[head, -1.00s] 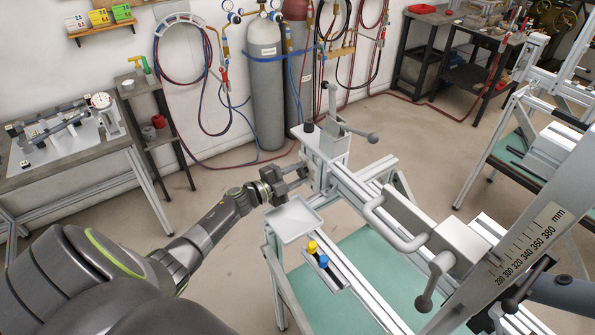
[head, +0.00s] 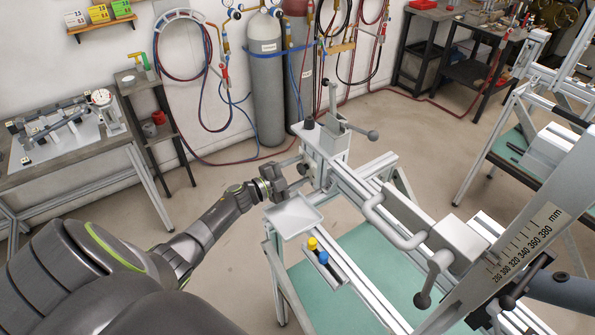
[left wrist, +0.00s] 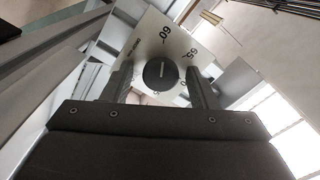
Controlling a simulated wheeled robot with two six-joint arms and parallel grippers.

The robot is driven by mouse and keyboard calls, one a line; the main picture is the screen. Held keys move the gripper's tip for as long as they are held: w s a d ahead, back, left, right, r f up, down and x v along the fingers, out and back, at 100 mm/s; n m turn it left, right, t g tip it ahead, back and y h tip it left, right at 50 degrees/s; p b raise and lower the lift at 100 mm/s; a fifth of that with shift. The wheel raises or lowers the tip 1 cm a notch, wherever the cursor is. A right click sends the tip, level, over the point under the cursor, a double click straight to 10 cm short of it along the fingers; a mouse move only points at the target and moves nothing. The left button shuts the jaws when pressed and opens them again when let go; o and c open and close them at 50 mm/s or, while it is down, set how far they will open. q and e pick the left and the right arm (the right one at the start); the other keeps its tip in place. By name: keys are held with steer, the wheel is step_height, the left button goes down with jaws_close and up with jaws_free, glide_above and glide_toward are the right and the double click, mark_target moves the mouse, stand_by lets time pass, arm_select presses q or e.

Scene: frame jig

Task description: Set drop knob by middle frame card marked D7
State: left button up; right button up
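A dark round knob (left wrist: 161,73) with a pale line on its face sits on a light dial plate (left wrist: 150,45) in the left wrist view. Numbers such as 60 and 65 show on the plate. My left gripper (left wrist: 158,78) is open, with one finger on each side of the knob; I cannot tell whether they touch it. In the head view my left gripper (head: 297,177) is at the side of the grey box (head: 325,148) at the jig's far end, and hides the knob. No card legibly marked D7 shows. My right gripper is not in view.
A shallow tray (head: 293,217) and a holder with yellow and blue-topped pins (head: 322,258) lie just right of my left arm. A long clamp handle (head: 395,225) and a millimetre scale (head: 530,240) are on the jig. Three small boxes (head: 98,13) stand on the wall shelf.

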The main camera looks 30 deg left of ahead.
arm_select(q)
steer(key=shift+s, duration=0.1)
steer(key=b+v, duration=0.5)
steer(key=v, duration=1.2)
steer(key=shift+s+a, duration=0.1)
steer(key=shift+a, duration=0.05)
